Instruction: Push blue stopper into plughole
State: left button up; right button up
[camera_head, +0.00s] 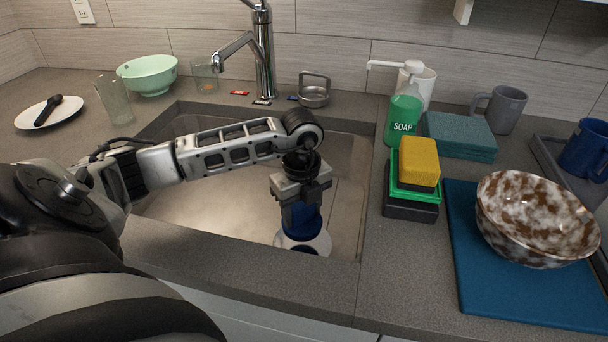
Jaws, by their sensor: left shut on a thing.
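The blue stopper (303,220) is below my left gripper (301,203), inside the sink (220,215). My left gripper points straight down and is shut on the stopper's upper part. A pale round drain ring (319,243) lies on the sink floor directly under the stopper. A dark blue patch shows at the ring's middle, which may be the plughole or the stopper's reflection. I cannot tell whether the stopper touches the ring, since the gripper hides part of it. My right gripper is not in view.
The tap (262,55) stands behind the sink. Right of the sink are a soap bottle (404,112), a yellow sponge (419,160) on stacked pads, and a speckled bowl (530,215) on a blue mat (480,280). The left sink floor is clear.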

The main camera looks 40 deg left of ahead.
aim_at(302, 203)
pick_arm(q)
notch_tip(302, 203, down, 9)
jog(key=shift+r, duration=0.2)
dwell(0.3)
jog(key=shift+f, duration=0.2)
jog(key=o, duration=1)
jog(key=shift+r, duration=0.1)
notch_tip(302, 203, up, 12)
jog(key=shift+r, duration=0.2)
jog(key=shift+f, duration=0.1)
